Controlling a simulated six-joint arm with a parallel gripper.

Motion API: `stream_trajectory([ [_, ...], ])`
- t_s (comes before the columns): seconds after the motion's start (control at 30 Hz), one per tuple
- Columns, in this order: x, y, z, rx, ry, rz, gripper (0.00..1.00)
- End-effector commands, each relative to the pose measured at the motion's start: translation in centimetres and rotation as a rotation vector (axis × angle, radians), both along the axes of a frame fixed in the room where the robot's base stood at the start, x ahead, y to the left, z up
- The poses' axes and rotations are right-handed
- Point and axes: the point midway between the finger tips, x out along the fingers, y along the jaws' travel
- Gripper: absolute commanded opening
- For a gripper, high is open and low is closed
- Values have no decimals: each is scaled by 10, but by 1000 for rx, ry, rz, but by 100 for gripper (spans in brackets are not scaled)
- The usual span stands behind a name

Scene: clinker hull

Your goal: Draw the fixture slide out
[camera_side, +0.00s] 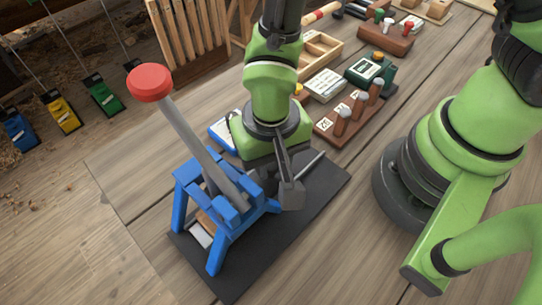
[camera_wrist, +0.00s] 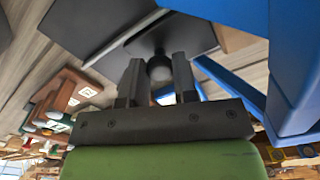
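The blue press frame (camera_side: 222,215) stands on a black base plate (camera_side: 262,262), with a long grey lever (camera_side: 195,140) ending in a red knob (camera_side: 150,82). A flat, light plate with a brown part (camera_side: 202,230) sits low inside the frame. My gripper (camera_side: 291,195) is low over the plate, right of the frame. In the wrist view a dark round knob (camera_wrist: 160,68), apparently the fixture slide's handle, fills the gap between my gripper's fingers (camera_wrist: 159,75). The side view hides this knob behind the gripper.
A thin grey rail (camera_side: 308,164) lies on the plate behind my gripper. A brown rack with stamps (camera_side: 342,122), a green device (camera_side: 372,72) and a wooden tray (camera_side: 320,50) stand behind. Bare bench (camera_side: 120,210) lies left of the press.

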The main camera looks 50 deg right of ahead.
Motion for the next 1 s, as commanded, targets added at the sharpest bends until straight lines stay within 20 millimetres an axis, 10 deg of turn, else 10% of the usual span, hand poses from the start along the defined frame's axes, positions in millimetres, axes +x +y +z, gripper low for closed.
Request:
stream_trajectory([
  [0.2,1,-7,0,-1,1,-2,0],
  [0.6,2,-89,0,1,-2,-5,0],
  [1.0,1,-97,0,2,-4,3,0],
])
